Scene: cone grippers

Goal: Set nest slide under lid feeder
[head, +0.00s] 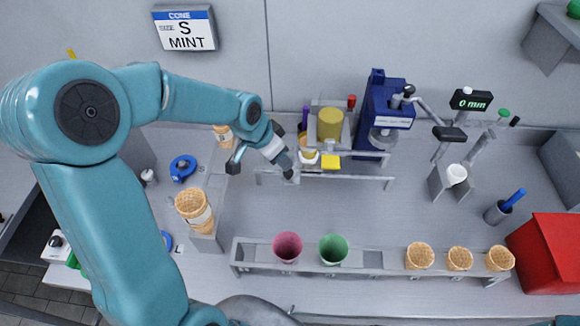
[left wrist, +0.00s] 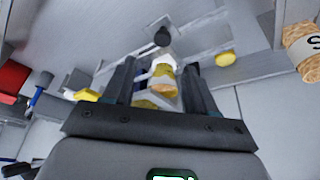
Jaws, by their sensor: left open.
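A low grey rail (head: 345,180) stands mid-bench. A yellow block (head: 330,162) sits on it, possibly part of the nest slide, beside a small pale cone or cup (head: 308,157). Behind it a yellow cylinder (head: 331,124) stands in a grey holder, possibly the lid feeder. My left gripper (head: 290,171) is at the rail's left end, left of the small cone. My right gripper is out of view.
A blue machine (head: 380,108) stands right of the cylinder. A front rack (head: 375,262) holds a pink cup (head: 287,247), a green cup (head: 333,249) and waffle cones (head: 460,259). A red box (head: 545,250) is at right. The bench between rail and rack is clear.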

